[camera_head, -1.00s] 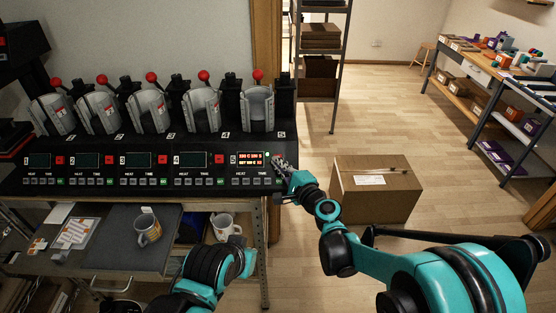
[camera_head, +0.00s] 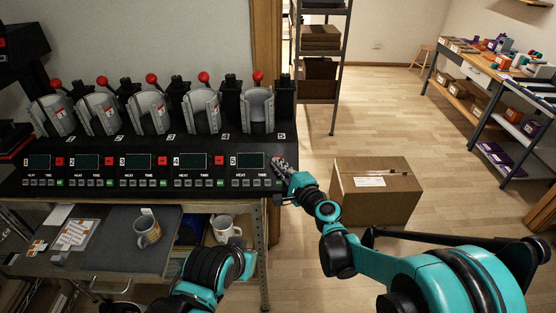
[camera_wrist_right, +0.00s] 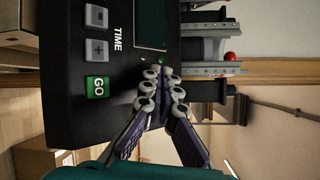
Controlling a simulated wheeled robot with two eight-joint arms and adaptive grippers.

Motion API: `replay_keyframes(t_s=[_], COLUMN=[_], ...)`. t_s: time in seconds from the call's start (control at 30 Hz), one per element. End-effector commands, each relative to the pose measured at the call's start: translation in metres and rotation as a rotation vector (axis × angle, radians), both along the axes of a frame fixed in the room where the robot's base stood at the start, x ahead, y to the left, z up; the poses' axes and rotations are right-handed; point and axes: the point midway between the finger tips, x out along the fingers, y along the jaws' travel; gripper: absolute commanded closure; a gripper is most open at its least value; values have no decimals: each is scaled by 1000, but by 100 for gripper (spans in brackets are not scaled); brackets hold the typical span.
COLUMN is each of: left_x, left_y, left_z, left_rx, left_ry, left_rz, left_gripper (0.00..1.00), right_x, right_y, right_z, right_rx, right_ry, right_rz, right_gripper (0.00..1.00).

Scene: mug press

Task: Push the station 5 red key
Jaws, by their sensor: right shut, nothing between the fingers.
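Station 5 is the rightmost unit of the press row, and its display (camera_head: 250,160) is dark. My right gripper (camera_head: 278,162) is shut and empty, with its fingertips at the panel just right of that display. The station's red key is hidden behind the fingers in the head view. In the wrist view, the closed fingertips (camera_wrist_right: 160,87) are against or very near the panel between the green GO key (camera_wrist_right: 97,87) and two small lights. The red key does not show there either; contact cannot be told. My left gripper is not in view; only part of that arm shows.
Other stations with red keys, such as station 4's (camera_head: 219,161), stand to the left. Presses with red-knobbed levers stand behind the panel. Mugs (camera_head: 147,231) sit on the shelf below. A cardboard box (camera_head: 376,190) stands on the floor at right.

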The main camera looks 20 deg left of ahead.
Motion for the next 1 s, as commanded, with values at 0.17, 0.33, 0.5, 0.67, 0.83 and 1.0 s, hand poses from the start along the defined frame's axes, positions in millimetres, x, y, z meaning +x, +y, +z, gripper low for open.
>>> replay_keyframes(t_s=[0.17,0.33,0.5,0.67,0.83,1.0], left_x=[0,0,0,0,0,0], left_y=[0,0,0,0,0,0], left_z=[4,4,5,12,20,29], left_rx=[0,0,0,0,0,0], left_ry=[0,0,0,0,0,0], left_rz=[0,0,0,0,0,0], left_gripper=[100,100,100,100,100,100], right_x=[-6,-8,-8,-17,-30,-42], right_y=[-2,-2,-2,-5,-8,-12], right_z=[7,8,8,19,32,43], right_rx=[0,0,0,0,0,0], right_ry=[0,0,0,0,0,0], right_rz=[0,0,0,0,0,1], right_gripper=[100,100,100,100,100,100])
